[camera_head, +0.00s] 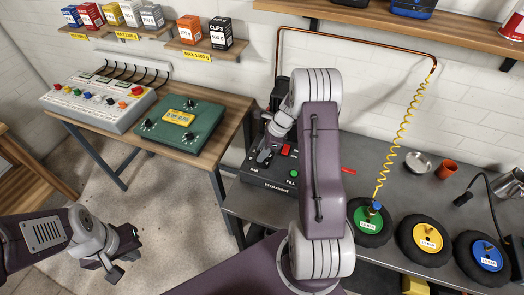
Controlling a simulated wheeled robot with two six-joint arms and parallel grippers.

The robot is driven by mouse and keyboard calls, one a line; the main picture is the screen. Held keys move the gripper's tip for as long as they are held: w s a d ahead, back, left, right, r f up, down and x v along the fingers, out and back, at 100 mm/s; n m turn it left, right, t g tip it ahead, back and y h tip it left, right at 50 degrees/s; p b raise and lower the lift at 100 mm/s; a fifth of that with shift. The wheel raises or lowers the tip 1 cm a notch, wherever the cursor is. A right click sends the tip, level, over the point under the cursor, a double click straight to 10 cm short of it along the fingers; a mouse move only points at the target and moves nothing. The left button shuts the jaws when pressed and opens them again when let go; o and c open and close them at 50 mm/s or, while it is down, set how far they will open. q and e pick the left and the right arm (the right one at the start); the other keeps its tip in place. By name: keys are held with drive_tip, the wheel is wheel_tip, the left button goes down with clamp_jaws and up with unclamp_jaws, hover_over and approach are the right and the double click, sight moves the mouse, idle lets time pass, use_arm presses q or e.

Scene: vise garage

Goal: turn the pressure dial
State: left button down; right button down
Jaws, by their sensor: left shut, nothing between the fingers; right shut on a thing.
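The dark inflator box (264,186) stands on the grey bench, with "BAR" and "FILL" marked on its front face. A red button and a green button (294,173) show on its right side. My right gripper (264,158) reaches down over the left part of the box, above the "BAR" mark, and is shut on the pressure dial there. The fingers and wrist hide the dial, so its setting cannot be read. My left gripper (122,268) is shut and empty, low over the floor at the lower left.
Wheels with green (366,219), yellow (427,237) and blue (486,254) hubs lie along the bench. A yellow coiled hose (401,135) runs to the green one. A green panel (180,133) and a grey console (95,98) sit on the wooden table.

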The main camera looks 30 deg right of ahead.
drive_tip(key=shift+w+r+n+g+p, duration=0.15)
drive_tip(key=shift+n+g+p, duration=0.35)
drive_tip(key=shift+n, duration=0.5)
drive_tip(key=shift+n+g+y+p, duration=0.3)
drive_tip(key=shift+n+g+p, duration=0.25)
drive_tip(key=shift+n, duration=0.85)
drive_tip(key=c, duration=1)
unclamp_jaws()
drive_tip(key=shift+c, duration=0.2)
drive_tip(key=v, duration=0.9)
drive_tip(key=shift+b, duration=0.45)
drive_tip(key=shift+a, duration=0.1)
